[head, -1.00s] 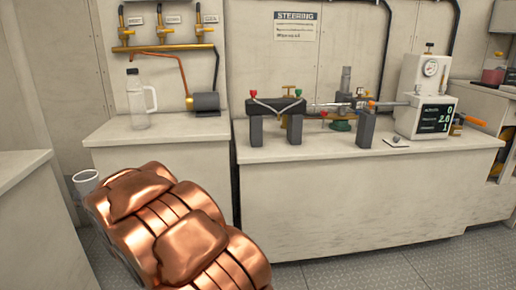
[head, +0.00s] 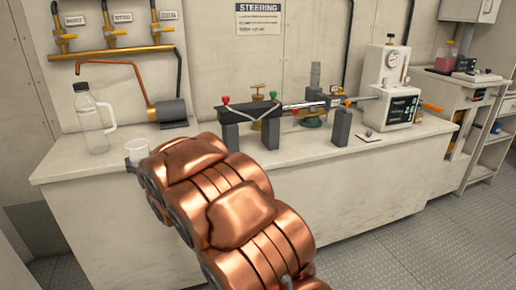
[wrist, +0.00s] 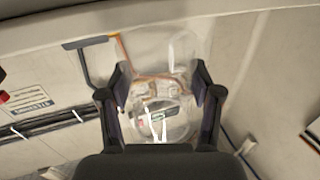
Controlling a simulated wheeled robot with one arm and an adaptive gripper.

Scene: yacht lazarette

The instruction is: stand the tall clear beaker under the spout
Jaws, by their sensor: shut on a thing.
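A clear beaker shows as a rim and upper wall (head: 137,149) in the head view, just beyond my copper-coloured arm. The wrist view shows the clear beaker (wrist: 160,122) between the two dark fingers of my gripper (wrist: 163,82), which is shut on it. In the head view my arm hides its lower part, so I cannot tell whether it touches the counter. The copper spout (head: 106,63) bends down at its left end, above and left of the beaker. A clear capped jug with a handle (head: 95,122) stands under that end.
The pale counter (head: 65,168) has bare room left and in front of the jug. Brass valves (head: 116,40) are on the wall above. A clamped steering rig (head: 260,125) stands farther right.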

